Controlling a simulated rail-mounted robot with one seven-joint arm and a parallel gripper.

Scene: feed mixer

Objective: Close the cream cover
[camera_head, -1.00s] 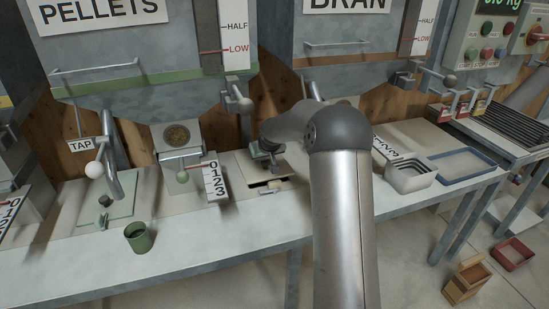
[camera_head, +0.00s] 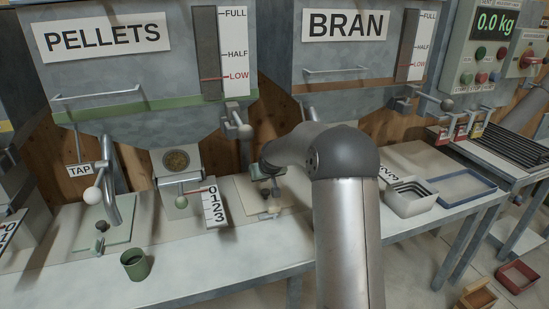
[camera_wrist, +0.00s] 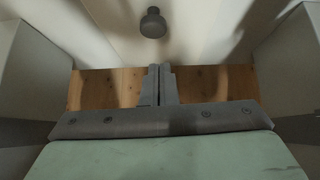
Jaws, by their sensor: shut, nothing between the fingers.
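The cream cover (camera_head: 250,192) lies on the bench in the head view, between the 0-1-2-3 scale and my arm. No dark gap shows at it there. In the wrist view, a pale cream surface (camera_wrist: 205,30) carries a dark round knob (camera_wrist: 153,22); I take this to be the cover. My gripper (camera_wrist: 157,72) is shut and empty, with its fingertips just below the knob in the picture. Whether they touch the cream surface I cannot tell. In the head view my gripper (camera_head: 266,178) is small and partly hidden by my arm, above the cover's back part.
A green cup (camera_head: 136,265) stands at the bench's front left. The pellets hopper (camera_head: 150,85) and bran hopper (camera_head: 350,60) hang behind.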

